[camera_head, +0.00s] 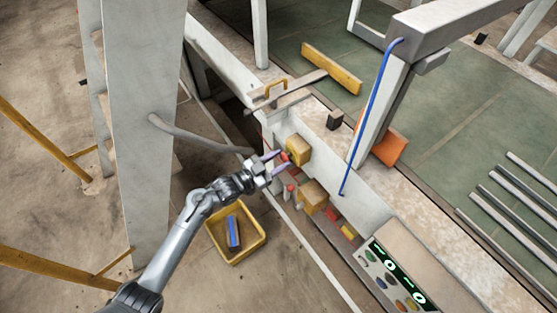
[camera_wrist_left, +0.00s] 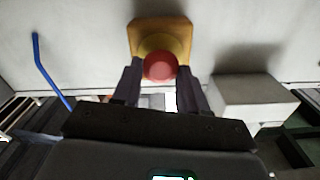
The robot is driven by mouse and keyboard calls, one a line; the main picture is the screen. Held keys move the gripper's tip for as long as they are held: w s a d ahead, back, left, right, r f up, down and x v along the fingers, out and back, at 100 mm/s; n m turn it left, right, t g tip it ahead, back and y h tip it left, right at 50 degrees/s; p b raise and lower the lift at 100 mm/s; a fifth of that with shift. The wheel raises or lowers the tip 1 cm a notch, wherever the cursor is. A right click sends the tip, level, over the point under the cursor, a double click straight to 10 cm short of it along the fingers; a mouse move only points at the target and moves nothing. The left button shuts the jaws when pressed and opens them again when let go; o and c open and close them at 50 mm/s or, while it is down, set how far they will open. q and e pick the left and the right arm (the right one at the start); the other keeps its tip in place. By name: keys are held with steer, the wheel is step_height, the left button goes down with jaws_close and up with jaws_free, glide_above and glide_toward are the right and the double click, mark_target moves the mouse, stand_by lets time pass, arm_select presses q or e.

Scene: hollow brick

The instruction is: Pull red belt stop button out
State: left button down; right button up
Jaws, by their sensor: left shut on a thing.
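The red belt stop button (camera_wrist_left: 160,66) sits on a yellow box fixed to the pale side wall of the belt frame. In the head view the red button (camera_head: 285,157) shows small at the box's (camera_head: 298,150) near face. My left gripper (camera_head: 275,163) is at the button, its fingers on either side of it. In the left wrist view the dark fingers of the left gripper (camera_wrist_left: 160,80) flank the red cap, and they are shut on it. The cap's lower edge meets the fingertips. My right gripper is in neither view.
A second yellow box (camera_head: 313,196) is on the same wall, lower right. A control panel (camera_head: 395,275) with green displays lies at bottom right. A yellow bin (camera_head: 256,246) holding a blue item stands on the floor below my arm. A blue cable (camera_head: 369,115) hangs from the frame.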

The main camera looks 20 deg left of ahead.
arm_select(q)
steer(key=shift+s+a+r+p, duration=0.2)
steer(key=shift+s+p, duration=0.15)
steer(key=shift+p, duration=0.2)
steer(key=shift+f, duration=0.15)
steer(key=c, duration=0.8)
jaws_free()
steer(key=shift+s, duration=0.1)
steer(key=shift+c, duration=0.2)
steer(key=shift+o, duration=1.3)
steer(key=shift+s+a, duration=0.1)
steer(key=shift+a, duration=0.05)
steer(key=v, duration=1)
steer(key=shift+s+a, duration=0.2)
steer(key=shift+s, duration=0.05)
